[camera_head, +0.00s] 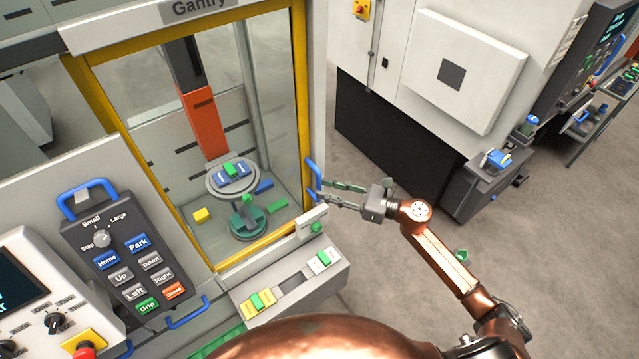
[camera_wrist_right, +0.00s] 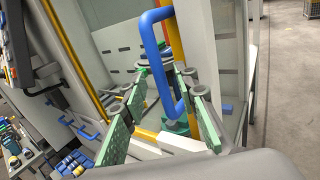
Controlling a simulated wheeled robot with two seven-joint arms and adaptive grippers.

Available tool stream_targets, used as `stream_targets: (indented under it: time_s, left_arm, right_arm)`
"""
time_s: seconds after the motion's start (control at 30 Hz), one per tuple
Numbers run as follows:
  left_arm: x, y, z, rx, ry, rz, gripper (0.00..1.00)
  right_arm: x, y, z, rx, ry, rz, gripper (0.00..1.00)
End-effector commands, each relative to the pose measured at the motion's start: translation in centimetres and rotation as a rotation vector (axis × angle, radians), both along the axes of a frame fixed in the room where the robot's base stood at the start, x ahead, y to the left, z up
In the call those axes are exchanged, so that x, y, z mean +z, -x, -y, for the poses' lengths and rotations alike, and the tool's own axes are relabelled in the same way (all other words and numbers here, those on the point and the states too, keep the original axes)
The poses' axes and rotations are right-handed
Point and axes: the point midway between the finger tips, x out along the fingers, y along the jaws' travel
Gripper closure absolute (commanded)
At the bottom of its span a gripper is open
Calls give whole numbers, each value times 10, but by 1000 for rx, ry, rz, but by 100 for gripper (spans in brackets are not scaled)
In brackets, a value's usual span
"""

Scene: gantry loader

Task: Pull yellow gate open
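The yellow gate (camera_head: 303,95) is a yellow-framed clear panel on the front of the gantry cabinet, and it looks shut. Its blue loop handle (camera_head: 314,178) sticks out at the frame's right edge. My right gripper (camera_head: 320,194) reaches in from the right with its fingers spread, its tips close to the handle. In the right wrist view the blue handle (camera_wrist_right: 161,60) shows between the two open green-padded fingers (camera_wrist_right: 165,110); I cannot tell whether either finger touches it. My left gripper is not in view.
Behind the panel a round stand (camera_head: 232,180) carries a blue and green part, with coloured blocks around it. A button pendant (camera_head: 125,245) and a sloped switch panel (camera_head: 290,290) stand in front. Bare grey floor (camera_head: 400,170) lies right of the cabinet.

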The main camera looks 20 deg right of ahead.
Motion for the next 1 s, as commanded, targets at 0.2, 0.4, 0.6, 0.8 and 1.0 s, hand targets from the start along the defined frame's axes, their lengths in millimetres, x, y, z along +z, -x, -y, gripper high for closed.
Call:
stream_targets:
  time_s: [0.2,0.4,0.6,0.8,1.0]
  left_arm:
    - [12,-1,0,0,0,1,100]
    - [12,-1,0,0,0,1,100]
    - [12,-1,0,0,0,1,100]
    - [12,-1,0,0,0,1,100]
    - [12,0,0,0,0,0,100]
  right_arm:
    - [1,-16,-20,-1,-2,-2,72]
    - [0,-19,-25,-1,0,-2,72]
    - [-1,-18,-24,-2,-2,-2,75]
    - [-1,-18,-24,-2,-2,-3,89]
    - [-1,-18,-24,-3,-2,-3,100]
